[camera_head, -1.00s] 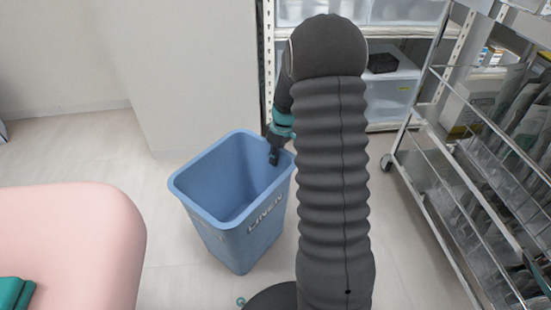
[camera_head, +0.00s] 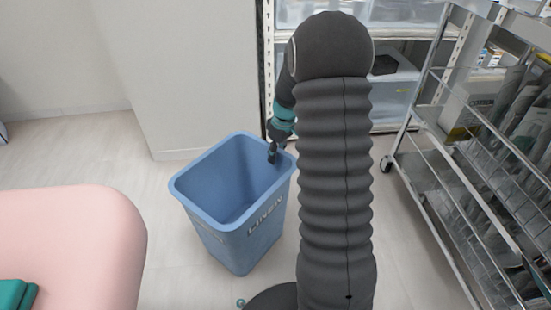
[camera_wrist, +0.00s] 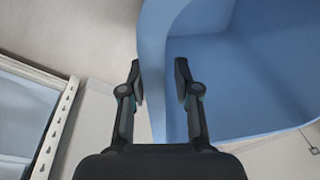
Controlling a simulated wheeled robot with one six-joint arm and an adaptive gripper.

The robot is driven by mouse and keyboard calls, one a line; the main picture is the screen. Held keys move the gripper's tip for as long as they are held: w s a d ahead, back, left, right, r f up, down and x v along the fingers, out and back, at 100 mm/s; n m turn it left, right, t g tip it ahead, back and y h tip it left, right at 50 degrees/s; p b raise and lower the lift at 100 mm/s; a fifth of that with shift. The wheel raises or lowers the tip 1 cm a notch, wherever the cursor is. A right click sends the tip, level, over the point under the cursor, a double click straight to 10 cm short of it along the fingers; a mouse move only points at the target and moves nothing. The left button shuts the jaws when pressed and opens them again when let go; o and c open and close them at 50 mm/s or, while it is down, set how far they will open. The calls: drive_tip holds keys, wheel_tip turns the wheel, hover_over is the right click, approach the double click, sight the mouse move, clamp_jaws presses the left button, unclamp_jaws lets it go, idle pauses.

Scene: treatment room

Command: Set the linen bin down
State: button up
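The linen bin (camera_head: 225,228) is a blue, open-topped, tapered tub with "LINEN" on its front. In the head view it stands upright, apparently on the floor, and its visible inside looks empty. My gripper (camera_head: 272,153) is at the bin's back right rim, partly hidden by my arm. In the wrist view my gripper (camera_wrist: 160,82) has its two fingers apart, with the bin's rim and wall (camera_wrist: 158,45) showing in and beyond the gap. The fingers look open, not clamped on the rim.
A pink padded surface (camera_head: 75,240) is at the lower left, with folded teal cloth (camera_head: 15,295) on it. A wire-shelf cart (camera_head: 470,170) stands at right. Shelving with clear boxes (camera_head: 395,85) and a pale wall (camera_head: 180,80) are behind. Floor left of the bin is clear.

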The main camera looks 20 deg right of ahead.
drive_tip(key=r, duration=0.3)
drive_tip(key=d+r, duration=0.1)
drive_tip(key=r, duration=0.2)
drive_tip(key=r+p, duration=0.1)
drive_tip(key=r, duration=0.2)
drive_tip(key=shift+s+d+r, duration=0.1)
drive_tip(key=shift+s+d, duration=0.1)
drive_tip(key=s+a+r+m+t, duration=0.1)
drive_tip(key=s+a+r, duration=0.5)
drive_tip(key=r, duration=0.3)
drive_tip(key=s+a+r+m+t, duration=0.1)
drive_tip(key=s+a, duration=0.2)
drive_tip(key=s, duration=0.4)
drive_tip(key=s+a+r+m+t+h, duration=0.1)
drive_tip(key=s+a+r+m, duration=0.1)
drive_tip(key=s, duration=0.5)
drive_tip(key=s+a+r+m+t, duration=0.1)
drive_tip(key=s+a+r+t, duration=0.1)
drive_tip(key=s+a, duration=0.3)
drive_tip(key=s, duration=0.2)
drive_tip(key=shift+s+h, duration=0.4)
